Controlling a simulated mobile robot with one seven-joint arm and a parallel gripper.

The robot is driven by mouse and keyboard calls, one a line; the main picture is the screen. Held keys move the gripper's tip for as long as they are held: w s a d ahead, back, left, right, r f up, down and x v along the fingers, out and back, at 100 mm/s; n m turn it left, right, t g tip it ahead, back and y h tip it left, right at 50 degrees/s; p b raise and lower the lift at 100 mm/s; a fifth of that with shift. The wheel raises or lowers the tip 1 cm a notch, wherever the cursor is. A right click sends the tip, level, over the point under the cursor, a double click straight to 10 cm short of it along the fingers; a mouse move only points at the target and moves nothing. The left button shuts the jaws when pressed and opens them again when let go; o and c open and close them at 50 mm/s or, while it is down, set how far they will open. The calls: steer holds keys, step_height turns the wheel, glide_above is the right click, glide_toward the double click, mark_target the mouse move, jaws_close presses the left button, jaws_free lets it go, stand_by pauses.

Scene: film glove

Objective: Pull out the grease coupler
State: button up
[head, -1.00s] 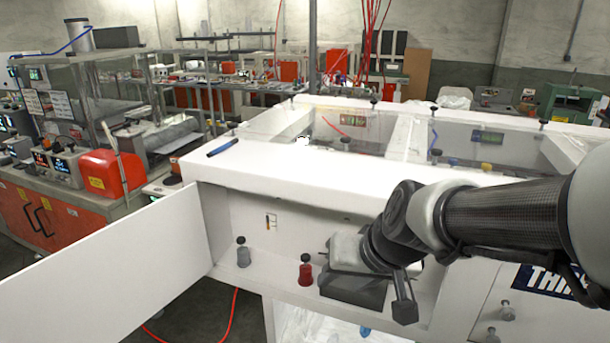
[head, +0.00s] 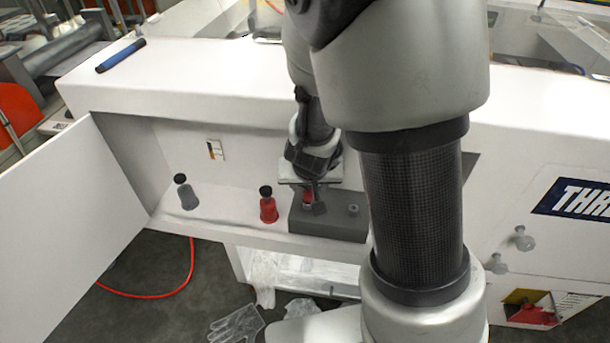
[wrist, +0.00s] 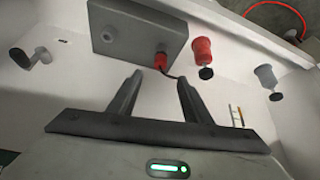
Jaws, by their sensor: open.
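A grey block (head: 345,226) sits on the white ledge of the open bay. A small red fitting, which looks like the grease coupler (head: 308,199), stands in its left part, partly hidden by my gripper. In the wrist view the red fitting (wrist: 161,61) has a thin dark line bending from it. My gripper (head: 311,194) is over the block's left part. In the wrist view my gripper (wrist: 159,78) is open, with the red fitting just beyond and between its two fingertips. I cannot tell whether they touch it.
A red bottle-like piece (head: 268,206) with a black top stands left of the block, and a grey one (head: 186,193) farther left. A white door panel (head: 75,220) stands open at left. A blue pen (head: 120,56) lies on the white top. My arm hides the right side.

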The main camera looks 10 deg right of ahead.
mark_target(308, 191)
steer(key=b+x, duration=0.5)
steer(key=x, duration=0.5)
steer(key=shift+b, duration=0.3)
jaws_close()
steer(key=shift+r+p, duration=0.55)
steer(key=shift+p, duration=0.1)
